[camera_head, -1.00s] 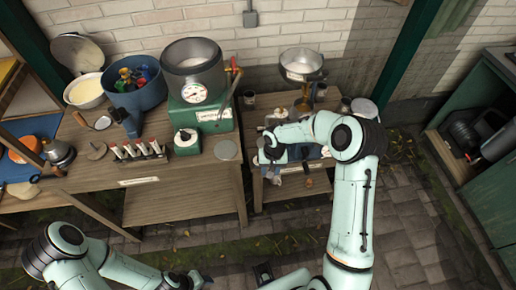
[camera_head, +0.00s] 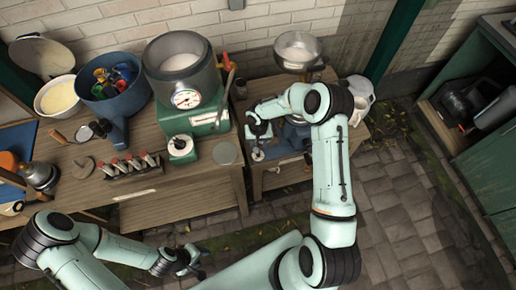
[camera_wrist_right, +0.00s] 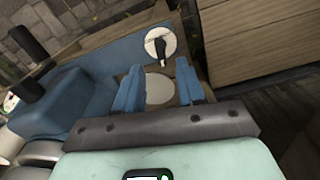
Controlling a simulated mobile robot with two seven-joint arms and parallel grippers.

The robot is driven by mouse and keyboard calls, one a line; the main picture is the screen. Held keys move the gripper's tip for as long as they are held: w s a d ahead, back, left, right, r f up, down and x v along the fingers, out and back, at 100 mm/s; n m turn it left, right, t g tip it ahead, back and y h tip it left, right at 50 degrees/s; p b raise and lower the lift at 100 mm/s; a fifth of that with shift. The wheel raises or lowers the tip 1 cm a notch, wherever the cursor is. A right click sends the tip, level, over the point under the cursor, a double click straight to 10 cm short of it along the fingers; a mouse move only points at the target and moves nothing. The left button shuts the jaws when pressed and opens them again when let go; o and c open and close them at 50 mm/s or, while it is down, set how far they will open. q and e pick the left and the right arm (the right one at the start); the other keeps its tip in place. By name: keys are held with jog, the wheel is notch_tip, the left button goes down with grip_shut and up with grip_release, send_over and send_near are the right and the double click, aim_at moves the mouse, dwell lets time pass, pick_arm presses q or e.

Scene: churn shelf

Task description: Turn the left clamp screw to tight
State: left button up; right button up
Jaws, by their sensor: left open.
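My right gripper reaches over the small table at the right. In the right wrist view its two blue fingers (camera_wrist_right: 158,92) are apart, with a pale round disc beyond the gap. A white round dial with a black lever (camera_wrist_right: 160,44) lies just past the fingertips, apart from them. It sits beside a blue body with a black handle (camera_wrist_right: 30,90). I cannot tell for certain which part is the left clamp screw. In the head view my right forearm hides much of this spot. My left gripper (camera_head: 193,264) is open and empty, low in front of the long bench.
The long wooden bench (camera_head: 190,205) holds a green scale with a steel pot (camera_head: 182,70), a blue tub (camera_head: 112,90) and a rack of red-topped bottles (camera_head: 130,165). A steel bowl (camera_head: 298,50) stands behind my right arm. Paved floor at the right is clear.

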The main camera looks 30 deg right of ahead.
jog(key=shift+w+f, duration=0.1)
jog(key=shift+f, duration=2.7)
grip_shut()
